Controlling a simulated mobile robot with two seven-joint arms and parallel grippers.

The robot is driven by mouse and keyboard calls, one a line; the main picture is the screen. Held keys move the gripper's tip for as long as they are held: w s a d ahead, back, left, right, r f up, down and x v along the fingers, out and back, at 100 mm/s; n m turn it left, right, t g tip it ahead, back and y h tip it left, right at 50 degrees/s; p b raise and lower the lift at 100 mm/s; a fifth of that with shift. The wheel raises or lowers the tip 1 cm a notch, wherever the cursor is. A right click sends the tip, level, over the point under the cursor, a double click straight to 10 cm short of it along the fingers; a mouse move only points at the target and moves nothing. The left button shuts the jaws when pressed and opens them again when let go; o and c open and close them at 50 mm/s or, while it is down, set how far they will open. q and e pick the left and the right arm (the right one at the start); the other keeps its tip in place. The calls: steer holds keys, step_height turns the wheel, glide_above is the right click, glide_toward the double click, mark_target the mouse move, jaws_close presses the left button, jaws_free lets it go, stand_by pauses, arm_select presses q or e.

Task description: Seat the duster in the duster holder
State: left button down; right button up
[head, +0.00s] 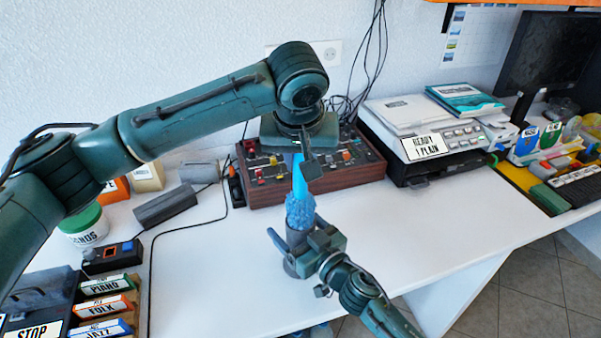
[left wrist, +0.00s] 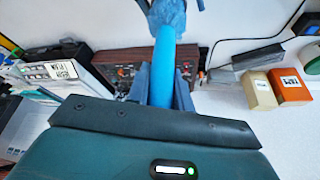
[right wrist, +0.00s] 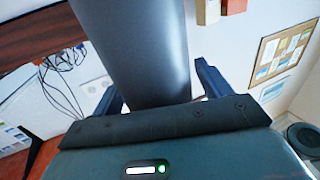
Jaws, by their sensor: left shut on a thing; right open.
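The duster has a bright blue handle (head: 299,178) and a fluffy blue head (head: 300,211) pointing down. My left gripper (head: 305,160) is shut on the handle, which also shows between its fingers in the left wrist view (left wrist: 163,75). The duster holder (head: 296,238) is a grey upright cylinder near the front of the table, directly under the duster's head. I cannot tell whether the head's lower end is inside its mouth. My right gripper (head: 286,250) is open around the holder. In the right wrist view the grey cylinder (right wrist: 135,50) stands between its fingers.
A wood-sided control box (head: 265,195) with knobs is close behind the duster. A printer-like machine (head: 425,140) stands to the right. Labelled cases (head: 108,300), a green-lidded jar (head: 82,225) and grey blocks are to the left. The table (head: 420,220) is clear right of the holder.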

mark_target(301, 175)
arm_select(q)
step_height(301, 175, down, 2)
steer(key=shift+f+p, duration=0.25)
steer(key=shift+p, duration=0.5)
arm_select(e)
steer(key=shift+r, duration=0.75)
arm_select(q)
steer(key=shift+f, duration=0.4)
steer(key=c, duration=1.2)
jaws_free()
steer(key=shift+c, duration=0.2)
steer(key=shift+f, duration=0.1)
arm_select(e)
steer(key=shift+f, duration=0.1)
